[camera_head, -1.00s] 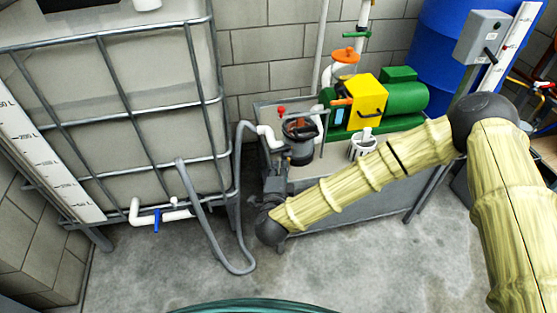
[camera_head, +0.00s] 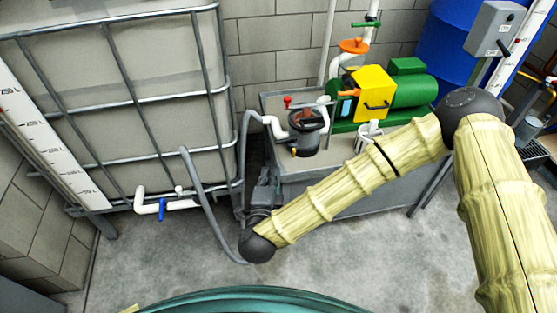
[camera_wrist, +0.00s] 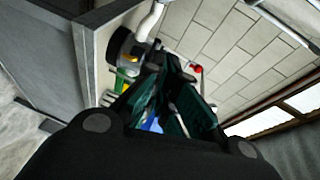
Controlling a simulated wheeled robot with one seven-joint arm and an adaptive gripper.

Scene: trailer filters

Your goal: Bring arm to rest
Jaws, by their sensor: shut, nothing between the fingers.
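My gripper (camera_wrist: 172,88) shows in the wrist view as dark fingers close together, with nothing seen held between them. In the head view, my arm, in yellowish ribbed sleeves, comes in from the right and bends down to a dark wrist. My gripper (camera_head: 264,185) points up and away there, small and dark, between the caged tank (camera_head: 165,128) and the front-left corner of the grey pump bench (camera_head: 330,187). Its fingertips are hard to make out, and I cannot tell whether it touches the bench.
A grey hose (camera_head: 211,205) loops close beside my wrist. On the bench stand a dark filter housing (camera_head: 308,130), a white cup (camera_head: 366,135) and a green pump motor (camera_head: 412,90) with a yellow cover (camera_head: 373,93). A blue barrel (camera_head: 445,45) stands behind. The concrete floor (camera_head: 330,250) in front is clear.

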